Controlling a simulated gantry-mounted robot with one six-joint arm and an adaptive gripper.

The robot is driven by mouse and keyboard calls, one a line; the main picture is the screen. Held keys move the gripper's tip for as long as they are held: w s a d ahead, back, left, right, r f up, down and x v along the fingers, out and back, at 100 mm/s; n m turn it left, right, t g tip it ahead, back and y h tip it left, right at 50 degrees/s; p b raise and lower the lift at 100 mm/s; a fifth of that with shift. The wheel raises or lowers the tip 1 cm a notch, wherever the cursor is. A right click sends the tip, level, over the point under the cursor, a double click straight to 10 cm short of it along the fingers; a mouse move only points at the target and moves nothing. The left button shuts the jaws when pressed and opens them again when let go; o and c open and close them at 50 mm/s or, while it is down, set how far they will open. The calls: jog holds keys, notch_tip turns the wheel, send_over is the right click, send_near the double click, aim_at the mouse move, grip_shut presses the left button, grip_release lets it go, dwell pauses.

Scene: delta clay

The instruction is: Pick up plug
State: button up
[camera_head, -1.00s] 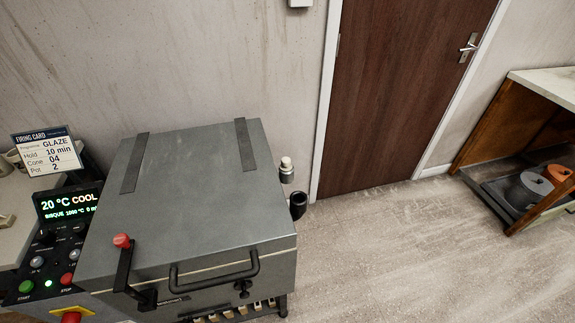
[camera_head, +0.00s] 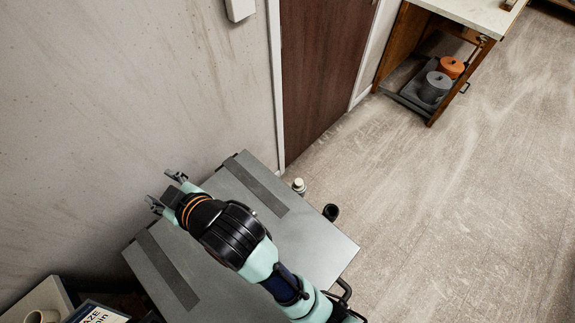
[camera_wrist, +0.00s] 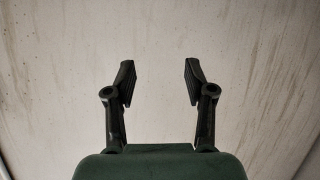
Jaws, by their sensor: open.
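My gripper (camera_head: 162,189) is open and empty above the far edge of the grey kiln lid (camera_head: 296,236), pointing toward the wall. In the wrist view its two fingers (camera_wrist: 159,78) stand apart with only stained wall between them. A small pale-topped cylinder (camera_head: 299,186) sits at the kiln's right side in the head view; it may be the plug, but I cannot tell. A short black tube (camera_head: 330,212) sticks out beside it. My gripper is well to the left of both. Neither shows in the wrist view.
The wall (camera_head: 130,90) is close beyond my gripper. A brown door (camera_head: 322,70) stands behind the kiln. An open cabinet holds a grey pot (camera_head: 434,88) and an orange pot (camera_head: 451,67). A mug (camera_head: 42,316) stands lower left. The floor (camera_head: 460,200) at right is clear.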

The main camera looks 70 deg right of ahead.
jog(key=s+d+f+g, duration=0.2)
jog(key=d+f, duration=0.2)
jog(key=d, duration=0.4)
jog(key=m+g+y, duration=0.1)
jog(key=m+g, duration=0.1)
jog(key=g, duration=0.3)
send_near(300, 183)
jog(key=x, duration=0.3)
jog(key=shift+b+x, duration=0.4)
jog(key=shift+x, duration=1.15)
jog(key=b+x, duration=0.1)
jog(key=x, duration=0.3)
jog(key=shift+f+b, duration=0.1)
jog(key=shift+b, duration=0.2)
jog(key=shift+w+d+f, duration=0.1)
jog(key=shift+w+f, duration=0.15)
jog(key=shift+w, duration=0.05)
jog(key=shift+c, duration=0.3)
jog(key=c, duration=0.8)
